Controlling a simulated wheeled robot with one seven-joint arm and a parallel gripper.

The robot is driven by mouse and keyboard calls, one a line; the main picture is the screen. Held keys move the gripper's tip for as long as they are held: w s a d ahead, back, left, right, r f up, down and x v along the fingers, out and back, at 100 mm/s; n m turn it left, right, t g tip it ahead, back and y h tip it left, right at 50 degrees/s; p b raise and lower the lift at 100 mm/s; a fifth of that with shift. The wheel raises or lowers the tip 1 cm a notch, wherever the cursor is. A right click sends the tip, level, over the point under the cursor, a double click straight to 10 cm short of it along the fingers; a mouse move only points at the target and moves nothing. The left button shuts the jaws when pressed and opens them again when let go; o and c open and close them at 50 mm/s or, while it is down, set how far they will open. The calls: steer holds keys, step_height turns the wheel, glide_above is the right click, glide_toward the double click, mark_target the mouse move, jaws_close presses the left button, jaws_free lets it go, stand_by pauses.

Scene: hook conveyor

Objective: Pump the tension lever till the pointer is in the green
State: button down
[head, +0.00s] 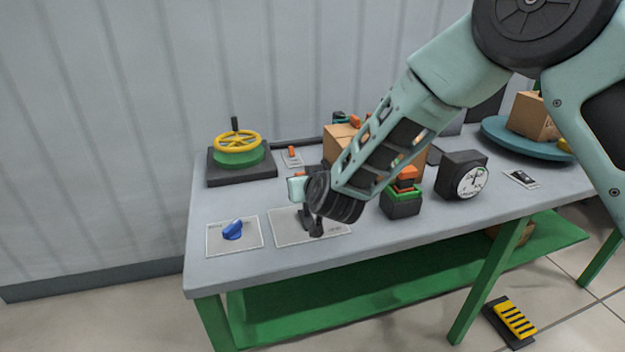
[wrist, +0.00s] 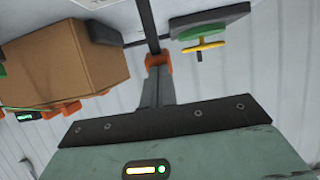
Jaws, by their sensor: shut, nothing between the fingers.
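A dark post-like part (head: 316,228) stands on a pale plate (head: 285,236) at the front middle of the bench. It looks like the lever's mount, but my wrist covers much of it and I cannot make out the lever's handle. A black gauge with a round white dial (head: 470,182) stands further right. Its pointer is too small to read against any green zone. My gripper (head: 298,176) is above that plate, mostly behind my wrist. In the wrist view its orange-tipped fingers (wrist: 158,62) are together and empty. I cannot tell whether they touch the lever.
A yellow handwheel (head: 238,141) on a green base is at the back left. A blue knob (head: 233,230) is at the front left. A cardboard box (head: 340,140) and a black block with green and orange parts (head: 402,203) are close to my arm. A yellow pedal (head: 515,320) is on the floor.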

steer(key=shift+w+a+r+g, duration=0.1)
steer(key=shift+w+r+g, duration=0.1)
steer(key=shift+w+g, duration=0.15)
steer(key=shift+w+f, duration=0.3)
steer(key=shift+w, duration=0.25)
steer(key=shift+w+r, duration=0.1)
steer(key=shift+r+p, duration=0.15)
steer(key=shift+p, duration=0.2)
